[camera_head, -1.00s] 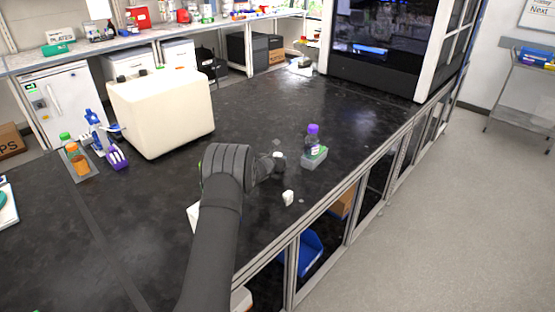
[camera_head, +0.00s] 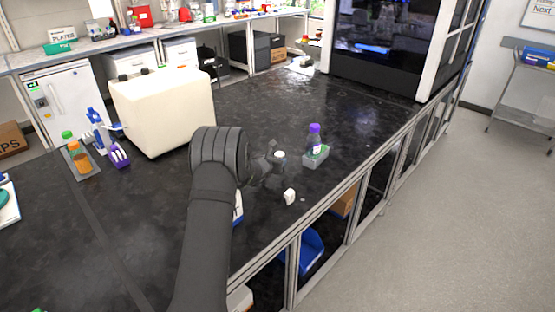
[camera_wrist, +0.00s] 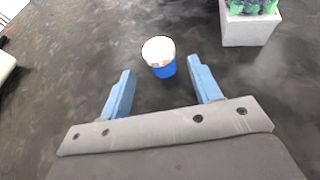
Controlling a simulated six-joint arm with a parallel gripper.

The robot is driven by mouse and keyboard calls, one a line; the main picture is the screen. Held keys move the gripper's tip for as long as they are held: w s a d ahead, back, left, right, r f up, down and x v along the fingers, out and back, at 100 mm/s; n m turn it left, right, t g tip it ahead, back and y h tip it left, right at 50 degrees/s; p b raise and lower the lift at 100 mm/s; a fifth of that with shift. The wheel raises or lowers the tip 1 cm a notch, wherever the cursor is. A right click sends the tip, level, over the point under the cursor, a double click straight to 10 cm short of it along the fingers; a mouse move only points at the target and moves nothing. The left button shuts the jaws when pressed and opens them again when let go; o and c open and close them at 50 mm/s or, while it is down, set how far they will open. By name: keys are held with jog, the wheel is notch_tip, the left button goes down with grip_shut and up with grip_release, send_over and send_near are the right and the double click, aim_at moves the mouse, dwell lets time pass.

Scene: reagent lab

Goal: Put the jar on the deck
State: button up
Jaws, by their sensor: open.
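The jar (camera_wrist: 161,62) is small and blue with a whitish top. It stands on the black bench in the wrist view, just beyond and between my fingertips. Its white top also shows in the head view (camera_head: 280,154), beside my gripper (camera_head: 272,163). In the wrist view my gripper (camera_wrist: 160,72) is open, with two blue fingers apart and nothing held. A white and blue item (camera_head: 239,207) is mostly hidden behind my arm. I cannot tell whether it is the deck.
A grey block with green on top (camera_head: 317,159) and a purple-capped bottle (camera_head: 314,134) stand right of the jar; the block shows in the wrist view (camera_wrist: 250,28). A small white object (camera_head: 290,196) lies near the bench edge. A cream box (camera_head: 163,110) stands left.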

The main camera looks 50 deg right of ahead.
aim_at(280, 158)
jog(key=shift+o, duration=0.3)
jog(key=shift+v, duration=1.05)
jog(key=shift+s+a+r, duration=0.1)
jog(key=shift+s+a, duration=0.2)
jog(key=shift+a, duration=0.05)
jog(key=shift+x, duration=3.65)
jog(key=c, duration=1.1)
